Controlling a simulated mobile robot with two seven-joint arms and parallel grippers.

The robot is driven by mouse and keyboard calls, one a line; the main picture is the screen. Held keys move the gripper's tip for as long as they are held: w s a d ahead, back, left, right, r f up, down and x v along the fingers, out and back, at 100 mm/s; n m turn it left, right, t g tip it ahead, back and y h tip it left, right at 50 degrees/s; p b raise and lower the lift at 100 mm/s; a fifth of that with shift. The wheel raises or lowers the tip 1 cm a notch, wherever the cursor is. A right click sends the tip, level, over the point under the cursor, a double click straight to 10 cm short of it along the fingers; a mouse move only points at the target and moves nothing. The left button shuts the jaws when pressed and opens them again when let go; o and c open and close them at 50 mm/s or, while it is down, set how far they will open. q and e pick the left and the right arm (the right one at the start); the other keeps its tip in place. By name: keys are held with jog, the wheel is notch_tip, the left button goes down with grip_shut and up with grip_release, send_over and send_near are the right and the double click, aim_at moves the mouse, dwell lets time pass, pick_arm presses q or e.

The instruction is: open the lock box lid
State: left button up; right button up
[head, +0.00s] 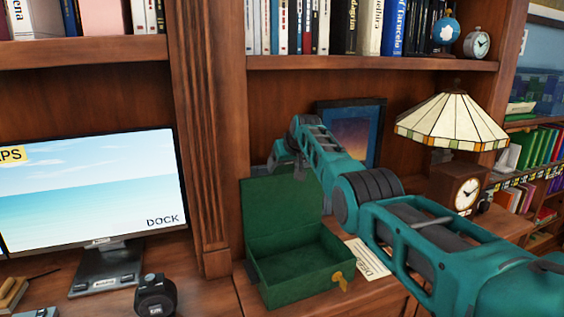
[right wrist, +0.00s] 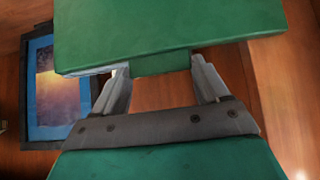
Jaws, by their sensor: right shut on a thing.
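The green lock box (head: 305,276) sits on the wooden desk surface, and I see into its empty-looking inside. Its lid (head: 268,212) stands up, roughly upright at the back; the lid also shows close up in the right wrist view (right wrist: 170,30). A gold key or latch piece (head: 338,281) is on the box's front. My right gripper (head: 285,163) is at the lid's upper edge, and in the right wrist view its fingers (right wrist: 160,75) are shut on the lid at a small green part between them. My left gripper is not in view.
A monitor (head: 90,195) and a camera (head: 155,296) stand left of the box. A paper (head: 368,258) lies to its right. A framed picture (head: 353,125), a lamp (head: 452,118) and a clock (head: 466,194) stand behind and right. A bookshelf (head: 370,63) runs above.

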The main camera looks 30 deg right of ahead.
jog(key=shift+w+d+r, duration=0.1)
jog(key=shift+d+r, duration=0.05)
jog(key=shift+r, duration=0.1)
jog(key=o, duration=1.5)
jog(key=shift+f, duration=0.25)
jog(key=shift+r, duration=0.1)
jog(key=b+v, duration=0.1)
jog(key=v, duration=1.2)
